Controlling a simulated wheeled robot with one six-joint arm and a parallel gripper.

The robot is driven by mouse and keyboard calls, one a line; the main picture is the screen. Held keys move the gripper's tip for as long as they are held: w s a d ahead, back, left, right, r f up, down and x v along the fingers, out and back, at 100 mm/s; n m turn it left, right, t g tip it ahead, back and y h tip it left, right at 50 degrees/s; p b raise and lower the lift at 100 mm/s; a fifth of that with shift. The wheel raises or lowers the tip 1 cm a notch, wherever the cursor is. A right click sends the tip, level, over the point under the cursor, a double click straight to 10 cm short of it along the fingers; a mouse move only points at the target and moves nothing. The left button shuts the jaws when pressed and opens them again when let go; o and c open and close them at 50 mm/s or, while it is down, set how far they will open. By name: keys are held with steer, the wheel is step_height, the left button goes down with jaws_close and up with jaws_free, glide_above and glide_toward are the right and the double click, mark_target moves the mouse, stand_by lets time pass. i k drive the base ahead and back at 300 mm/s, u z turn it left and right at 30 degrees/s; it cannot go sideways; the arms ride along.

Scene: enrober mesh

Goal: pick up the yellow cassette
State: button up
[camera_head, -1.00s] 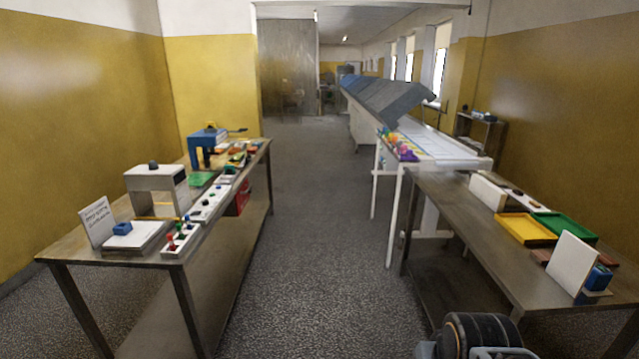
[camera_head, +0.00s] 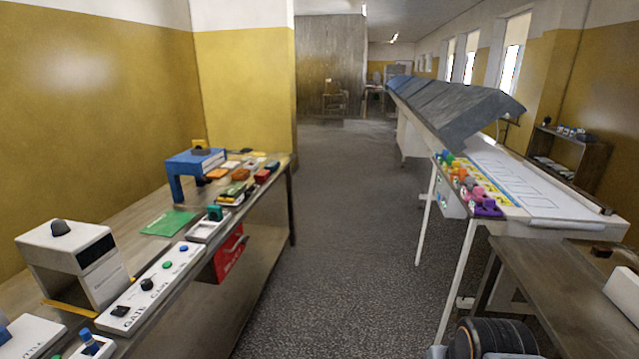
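I cannot make out the yellow cassette for certain. Several small coloured blocks (camera_head: 240,188) in orange, red, green and yellowish tones lie at the far end of the left bench (camera_head: 258,232), too small to tell apart. A thin yellow strip (camera_head: 70,309) shows at the foot of a white device on the same bench. My gripper's fingers are not in view; only a dark round part of my arm shows at the bottom right.
The left bench also holds a blue stand (camera_head: 196,160), the white device (camera_head: 62,255) and a button panel (camera_head: 160,280). A long white table (camera_head: 525,182) with coloured pieces and a wooden bench (camera_head: 570,290) stand right. The grey floor aisle (camera_head: 345,220) between is clear.

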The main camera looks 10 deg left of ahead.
mark_target(198, 145)
steer(key=u, duration=0.7)
steer(key=i, duration=1.85)
steer(key=u, duration=0.7)
